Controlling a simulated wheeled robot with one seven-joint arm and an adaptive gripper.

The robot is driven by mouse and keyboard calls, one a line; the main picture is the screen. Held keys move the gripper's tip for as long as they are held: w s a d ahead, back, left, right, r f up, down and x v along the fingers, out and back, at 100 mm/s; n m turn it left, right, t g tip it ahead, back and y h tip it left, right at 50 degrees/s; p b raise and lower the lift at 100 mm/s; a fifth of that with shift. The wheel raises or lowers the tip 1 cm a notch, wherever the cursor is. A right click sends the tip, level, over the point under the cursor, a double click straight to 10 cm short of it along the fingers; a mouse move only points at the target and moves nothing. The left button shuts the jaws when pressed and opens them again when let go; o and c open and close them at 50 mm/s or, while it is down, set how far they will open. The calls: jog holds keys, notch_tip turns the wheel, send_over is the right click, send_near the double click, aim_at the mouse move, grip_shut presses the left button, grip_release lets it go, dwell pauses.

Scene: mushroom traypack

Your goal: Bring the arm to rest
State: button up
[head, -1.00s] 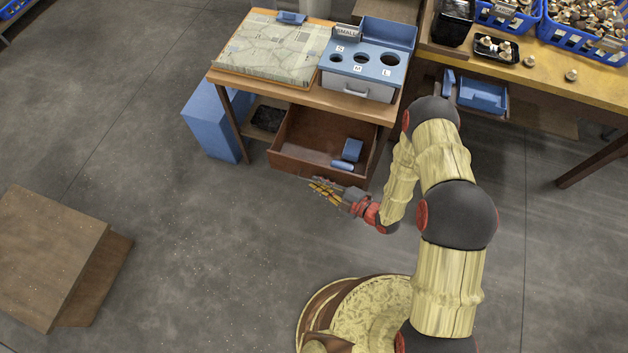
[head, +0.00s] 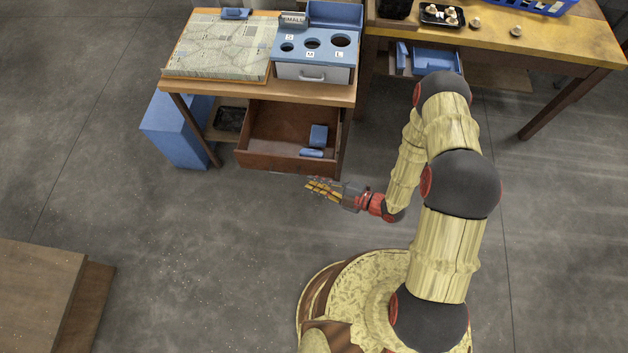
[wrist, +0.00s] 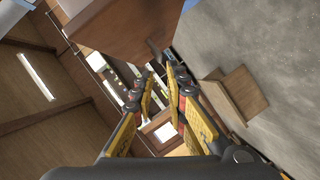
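My gripper (head: 322,187) hangs over bare floor in the head view, just in front of the open wooden drawer (head: 262,160). My arm bends down from the right, with the gripper pointing left. In the wrist view, the two yellow and black fingers of my gripper (wrist: 162,82) stand apart with a gap between them. Nothing shows held between them. The fingers are not seen touching the drawer or the table.
The drawer holds blue items (head: 318,135). Above it, a wooden table (head: 200,88) bears a blue sizing box (head: 335,55). A yellow-topped table (head: 570,45) with mushrooms stands at the right. A wooden platform (head: 35,290) lies at the left. Floor between is clear.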

dwell(0.3)
jog(key=s+a+r+n+g, duration=0.2)
jog(key=s+n+g, duration=0.4)
jog(key=s+n, duration=0.5)
jog(key=s+d+r+n+g+h, duration=0.1)
jog(key=s+d+r+n+g, duration=0.15)
jog(key=r+n, duration=0.45)
jog(key=s+d+r+n+g+h, duration=0.2)
jog(key=d+r+n+g, duration=0.15)
jog(key=n, duration=0.65)
jog(key=w+d+r+n+t+h, duration=0.35)
jog(key=d+r+n+h, duration=0.55)
jog(key=d+r+n, duration=0.65)
notch_tip(320, 180, up, 19)
jog(key=s+d+n+t+h, duration=0.1)
jog(key=n+t+h, duration=0.1)
jog(key=t, duration=0.6)
jog(key=shift+s+n, duration=0.25)
jog(key=shift+n, duration=0.5)
